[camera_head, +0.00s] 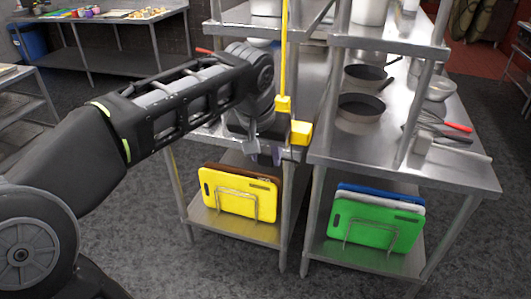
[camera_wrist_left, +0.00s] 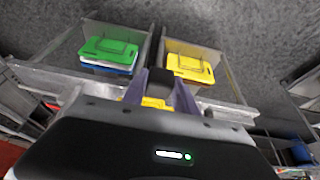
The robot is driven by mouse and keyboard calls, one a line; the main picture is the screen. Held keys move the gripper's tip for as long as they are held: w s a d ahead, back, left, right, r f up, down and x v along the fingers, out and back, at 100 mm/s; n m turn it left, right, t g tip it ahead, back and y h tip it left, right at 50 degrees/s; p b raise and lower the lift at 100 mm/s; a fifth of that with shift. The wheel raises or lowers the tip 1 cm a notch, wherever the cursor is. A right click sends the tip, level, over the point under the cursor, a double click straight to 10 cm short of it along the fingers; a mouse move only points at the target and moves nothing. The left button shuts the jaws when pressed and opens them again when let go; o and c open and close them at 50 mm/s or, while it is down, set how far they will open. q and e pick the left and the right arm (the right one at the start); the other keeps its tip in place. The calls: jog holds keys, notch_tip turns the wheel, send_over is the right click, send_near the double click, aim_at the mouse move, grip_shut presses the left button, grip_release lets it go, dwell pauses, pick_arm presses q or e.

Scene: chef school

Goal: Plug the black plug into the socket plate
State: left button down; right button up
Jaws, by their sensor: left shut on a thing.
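My left gripper (camera_head: 266,152) is at the near edge of the steel worktables, above the lower shelves. In the left wrist view its two purple fingers (camera_wrist_left: 160,88) are shut on a dark block, which appears to be the black plug (camera_wrist_left: 163,77). The plug is hardly visible in the head view behind my wrist and fingers. A yellow block (camera_head: 300,132) sits just right of the gripper, with a smaller yellow block (camera_head: 283,103) on a yellow upright cord above it. I cannot make out a socket plate clearly. My right gripper is not in view.
A yellow cutting board (camera_head: 230,195) and a green one (camera_head: 372,225) stand in wire racks on the lower shelves. Pans (camera_head: 361,110) and utensils stand on the right worktable (camera_head: 455,172). Steel shelf posts rise near my gripper. The floor in front is clear.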

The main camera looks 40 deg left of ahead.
pick_arm(q)
jog(key=w, duration=0.1)
jog(key=w+a+p, duration=0.1)
jog(key=w, duration=0.1)
jog(key=w+a+p, duration=0.1)
jog(key=w, duration=0.1)
dwell(0.4)
jog(key=shift+d, duration=0.1)
dwell(1.7)
jog(key=shift+w+a+p, duration=0.25)
jog(key=shift+w+p, duration=0.15)
jog(key=shift+w, duration=0.3)
dwell(0.5)
jog(key=c, duration=0.9)
grip_release()
